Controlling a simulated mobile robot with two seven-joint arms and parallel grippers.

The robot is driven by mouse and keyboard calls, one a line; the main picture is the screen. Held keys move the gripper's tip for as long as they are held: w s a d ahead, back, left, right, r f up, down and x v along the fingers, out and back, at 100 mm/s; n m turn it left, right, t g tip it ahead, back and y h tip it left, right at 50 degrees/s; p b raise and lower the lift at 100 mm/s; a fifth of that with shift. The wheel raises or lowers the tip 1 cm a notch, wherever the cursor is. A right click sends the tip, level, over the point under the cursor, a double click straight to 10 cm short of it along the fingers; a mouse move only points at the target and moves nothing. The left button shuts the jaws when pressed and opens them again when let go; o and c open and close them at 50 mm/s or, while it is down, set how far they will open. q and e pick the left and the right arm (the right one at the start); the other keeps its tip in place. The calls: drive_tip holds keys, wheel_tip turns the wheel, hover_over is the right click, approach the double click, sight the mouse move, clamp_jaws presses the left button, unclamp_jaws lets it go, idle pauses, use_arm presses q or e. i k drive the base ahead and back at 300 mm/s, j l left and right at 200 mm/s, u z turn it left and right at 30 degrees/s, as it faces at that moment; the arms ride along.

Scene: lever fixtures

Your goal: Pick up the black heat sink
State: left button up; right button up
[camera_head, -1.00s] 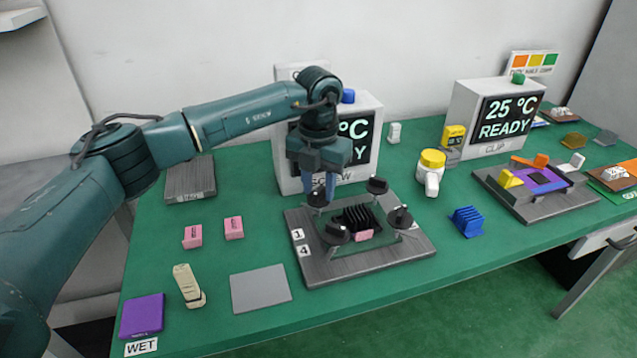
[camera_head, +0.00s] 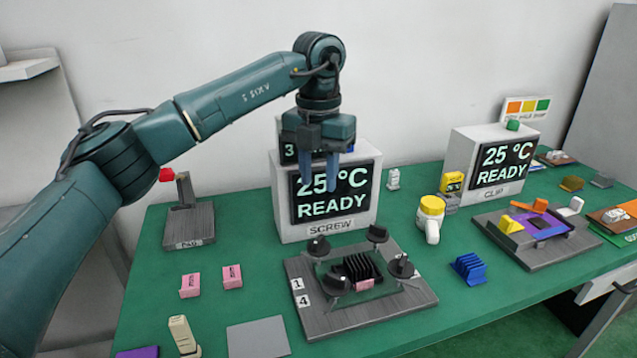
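The black heat sink (camera_head: 357,268) is finned and sits in the middle of the grey screw fixture plate (camera_head: 325,325), among several black knobs. A pink block (camera_head: 365,285) shows at its front edge. My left gripper (camera_head: 320,186) is above and behind the heat sink, in front of the screw station's display (camera_head: 335,207). Its two blue fingers point down with a gap between them, and nothing shows between them. It is well clear of the heat sink. My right gripper is not in view.
Two pink blocks (camera_head: 232,277) and a grey pad (camera_head: 258,338) lie left of the fixture. A blue finned heat sink (camera_head: 467,266) and a yellow-capped bottle (camera_head: 430,220) stand to its right. A grey stand with a red knob (camera_head: 166,174) is at the left.

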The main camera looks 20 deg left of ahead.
sight(357, 269)
drive_tip(key=k+l, duration=0.2)
drive_tip(key=k, duration=0.3)
drive_tip(key=k+l, duration=0.2)
drive_tip(key=k, duration=0.25)
